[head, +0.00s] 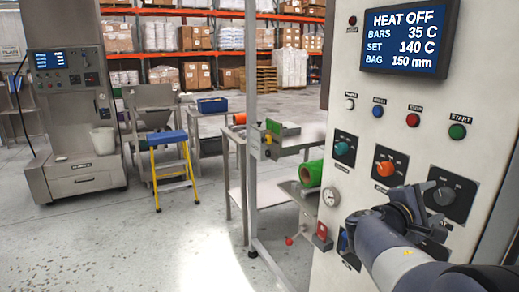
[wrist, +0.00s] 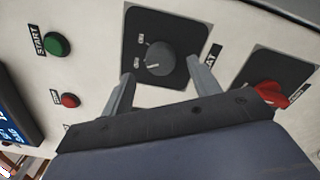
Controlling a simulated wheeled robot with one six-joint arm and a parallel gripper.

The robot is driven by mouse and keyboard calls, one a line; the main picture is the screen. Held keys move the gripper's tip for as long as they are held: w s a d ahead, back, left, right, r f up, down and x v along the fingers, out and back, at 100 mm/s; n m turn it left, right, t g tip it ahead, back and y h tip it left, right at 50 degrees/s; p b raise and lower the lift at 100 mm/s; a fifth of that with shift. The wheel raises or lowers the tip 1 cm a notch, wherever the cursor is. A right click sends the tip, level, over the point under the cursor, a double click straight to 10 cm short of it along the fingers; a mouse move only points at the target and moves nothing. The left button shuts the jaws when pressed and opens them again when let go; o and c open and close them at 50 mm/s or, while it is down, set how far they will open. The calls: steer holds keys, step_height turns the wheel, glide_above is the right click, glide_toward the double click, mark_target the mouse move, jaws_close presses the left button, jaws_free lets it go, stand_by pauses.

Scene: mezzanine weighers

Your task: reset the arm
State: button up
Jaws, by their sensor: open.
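My gripper (head: 424,205) is in front of the control panel (head: 340,105) at the lower right of the head view. In the wrist view its two fingers (wrist: 160,68) are open, with a dark round knob (wrist: 154,62) showing between them. Gaps show on both sides of the knob. I cannot tell how far the fingertips are from the panel. The same dark knob (head: 446,196) shows in the head view, partly behind my gripper. The display (head: 405,38) reads HEAT OFF, BARS 35 C, SET 140 C, BAG 150 mm.
An orange knob (head: 385,168), a teal knob (head: 342,148), a green START button (head: 457,132) and a red button (head: 413,120) sit near my gripper. A red knob (wrist: 272,92) is close to the right finger. Left stand a yellow step stool (head: 172,165) and open floor.

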steer(key=shift+v, duration=2.65)
